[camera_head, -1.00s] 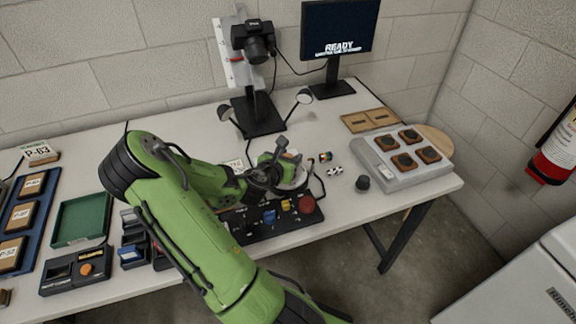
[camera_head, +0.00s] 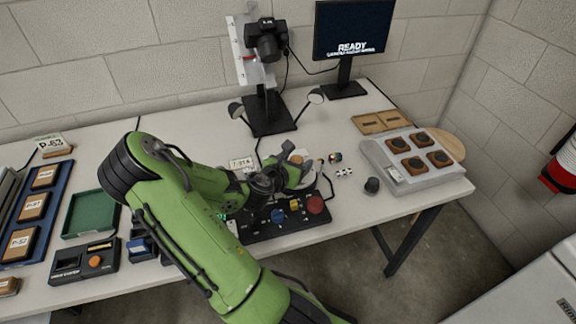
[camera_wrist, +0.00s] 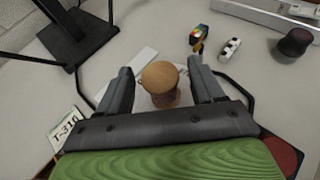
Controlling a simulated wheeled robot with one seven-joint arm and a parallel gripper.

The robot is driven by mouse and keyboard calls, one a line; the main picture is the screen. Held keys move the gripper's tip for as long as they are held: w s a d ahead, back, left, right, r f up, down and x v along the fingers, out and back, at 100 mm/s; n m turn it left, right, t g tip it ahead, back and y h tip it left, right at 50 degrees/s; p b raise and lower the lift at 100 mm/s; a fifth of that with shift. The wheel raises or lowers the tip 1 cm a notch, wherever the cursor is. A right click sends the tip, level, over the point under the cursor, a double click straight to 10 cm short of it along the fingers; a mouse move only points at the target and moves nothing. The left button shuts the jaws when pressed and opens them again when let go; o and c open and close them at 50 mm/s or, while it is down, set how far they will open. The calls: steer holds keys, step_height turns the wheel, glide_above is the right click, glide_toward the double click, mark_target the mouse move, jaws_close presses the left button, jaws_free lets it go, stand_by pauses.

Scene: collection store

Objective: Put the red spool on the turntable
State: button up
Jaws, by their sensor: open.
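A small spool (camera_wrist: 161,80) with a round tan wooden top and a dark reddish-brown body stands upright in the wrist view. My gripper (camera_wrist: 160,76) is open, with one finger on each side of the spool and a visible gap to both. In the head view my gripper (camera_head: 296,160) is over the black control panel's back edge, and the spool's tan top (camera_head: 301,158) shows beside the fingers. A pale round surface, perhaps the turntable, is mostly hidden behind my gripper, so I cannot tell whether the spool stands on it.
The black control panel (camera_head: 262,228) has coloured knobs and a red button (camera_head: 315,205). A camera stand (camera_head: 268,112) with two lamps is behind. A multicoloured item (camera_head: 335,157), a white-and-black item (camera_head: 344,173) and a dark knob-like piece (camera_head: 372,186) lie to the right.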

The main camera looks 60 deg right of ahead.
mark_target(296, 161)
steer(key=p+v, duration=0.1)
steer(key=v, duration=0.3)
steer(key=shift+a+r+p, duration=0.2)
steer(key=shift+p, duration=0.1)
steer(key=shift+a+r+p, duration=0.1)
steer(key=shift+a+p, duration=0.4)
steer(key=shift+p, duration=0.75)
steer(key=p+v, duration=0.4)
steer(key=p, duration=0.7)
steer(key=shift+r, duration=0.1)
steer(key=shift+a, duration=0.1)
